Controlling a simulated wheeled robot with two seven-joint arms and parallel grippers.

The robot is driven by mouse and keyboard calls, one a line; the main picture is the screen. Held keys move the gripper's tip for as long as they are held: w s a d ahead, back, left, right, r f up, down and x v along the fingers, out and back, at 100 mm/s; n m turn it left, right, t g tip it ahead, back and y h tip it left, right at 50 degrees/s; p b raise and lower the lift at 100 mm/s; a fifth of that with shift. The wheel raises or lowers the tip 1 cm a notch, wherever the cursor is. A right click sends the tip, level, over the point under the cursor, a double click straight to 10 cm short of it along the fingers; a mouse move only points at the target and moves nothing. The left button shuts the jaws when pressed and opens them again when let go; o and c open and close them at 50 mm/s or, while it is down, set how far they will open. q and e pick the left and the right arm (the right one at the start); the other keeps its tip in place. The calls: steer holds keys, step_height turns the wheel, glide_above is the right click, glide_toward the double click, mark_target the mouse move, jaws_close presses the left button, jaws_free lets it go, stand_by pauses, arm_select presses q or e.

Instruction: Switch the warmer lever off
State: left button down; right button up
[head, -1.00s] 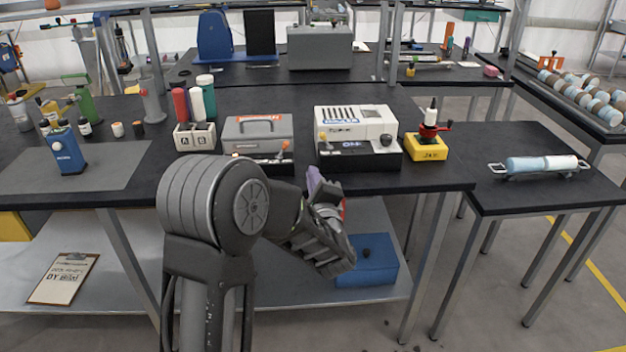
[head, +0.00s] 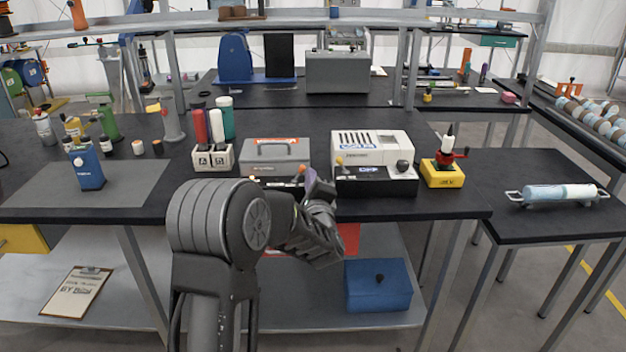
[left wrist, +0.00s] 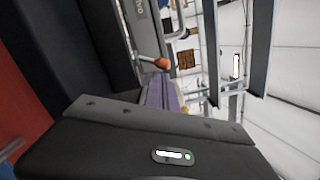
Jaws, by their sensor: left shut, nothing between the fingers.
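I cannot tell which is the warmer; the base's lettering is too small to read surely. My left gripper (head: 316,186), purple-fingered, is shut and empty at the bench's front edge, just below these levers. An orange-tipped lever (left wrist: 160,63) shows beyond the fingers in the left wrist view.
A yellow block with a red crank (head: 442,172) stands right of the white unit. A white A/B holder (head: 212,157) with coloured cylinders stands left of the grey box. A blue box (head: 378,287) sits on the lower shelf (head: 220,290).

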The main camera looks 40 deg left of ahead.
arm_select(q)
steer(key=shift+s+a+r+n, duration=0.15)
steer(key=shift+r+n, duration=0.15)
steer(key=shift+n, duration=0.4)
steer(key=shift+s+a+r+n+p, duration=0.15)
steer(key=shift+r+n+p, duration=0.1)
steer(key=shift+n+p, duration=0.35)
steer(key=shift+s+a+r+n, duration=0.1)
steer(key=shift+a+r+n, duration=0.05)
steer(key=shift+n, duration=0.35)
steer(key=shift+s+a+r+n, duration=0.1)
steer(key=shift+r+n, duration=0.05)
steer(key=shift+n, duration=0.35)
steer(key=n, duration=0.1)
steer(key=a+n, duration=0.1)
steer(key=n, duration=0.1)
steer(key=s+n, duration=0.1)
steer(key=n, duration=0.1)
steer(key=shift+a+r+g+h, duration=0.25)
steer(key=shift+r+g+h, duration=0.05)
